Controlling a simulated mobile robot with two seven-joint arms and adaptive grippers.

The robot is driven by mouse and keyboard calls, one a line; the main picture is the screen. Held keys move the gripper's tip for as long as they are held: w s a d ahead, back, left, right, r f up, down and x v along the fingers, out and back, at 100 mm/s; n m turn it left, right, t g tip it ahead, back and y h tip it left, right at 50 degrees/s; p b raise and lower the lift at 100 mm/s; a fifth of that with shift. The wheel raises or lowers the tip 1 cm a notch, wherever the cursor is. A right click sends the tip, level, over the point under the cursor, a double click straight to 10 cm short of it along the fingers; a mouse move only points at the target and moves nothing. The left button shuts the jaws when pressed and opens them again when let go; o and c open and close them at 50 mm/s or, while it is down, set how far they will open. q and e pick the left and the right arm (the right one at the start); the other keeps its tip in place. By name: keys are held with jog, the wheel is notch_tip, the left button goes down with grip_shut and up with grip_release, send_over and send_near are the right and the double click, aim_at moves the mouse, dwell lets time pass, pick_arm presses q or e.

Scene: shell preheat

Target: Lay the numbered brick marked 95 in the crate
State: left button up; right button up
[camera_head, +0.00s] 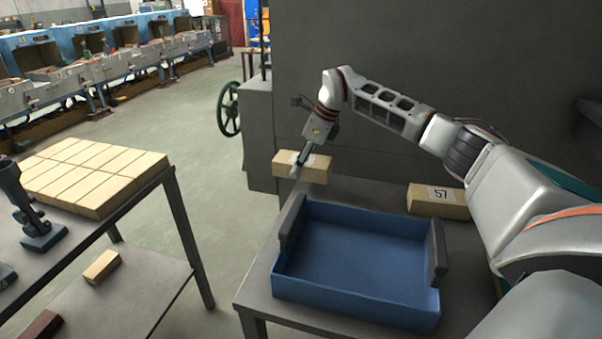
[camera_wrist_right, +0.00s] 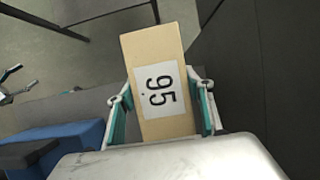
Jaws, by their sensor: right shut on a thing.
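The brick marked 95 (camera_wrist_right: 160,50) is a tan block with a white number label, seen close up in the right wrist view. My right gripper (camera_wrist_right: 160,108) is shut on it, with one finger on each side. In the head view my right gripper (camera_head: 304,158) holds this brick (camera_head: 316,172) in the air beyond the far left corner of the crate. The crate (camera_head: 358,217) is blue with dark end handles, stands on a grey table and is empty. The crate also shows in the right wrist view (camera_wrist_right: 75,138), at lower left.
A tan brick marked 57 (camera_head: 437,203) lies on the table (camera_head: 262,290) behind the crate at right. A large dark cabinet (camera_head: 400,90) stands behind.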

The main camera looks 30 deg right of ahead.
notch_tip(320, 180, up, 14)
jog(key=r, duration=0.1)
notch_tip(320, 180, up, 2)
jog(key=n+g+b, duration=0.2)
jog(key=n+g, duration=0.4)
jog(key=n, duration=1.2)
send_over(326, 266)
jog(key=w+d, duration=0.1)
jog(key=shift+y, duration=0.3)
notch_tip(326, 266, down, 15)
jog(key=shift+d+r+b, duration=0.1)
jog(key=shift+b, duration=0.95)
jog(key=shift+f, duration=2.35)
jog(key=shift+f, duration=0.1)
jog(key=o, duration=1.1)
jog(key=shift+f, duration=0.1)
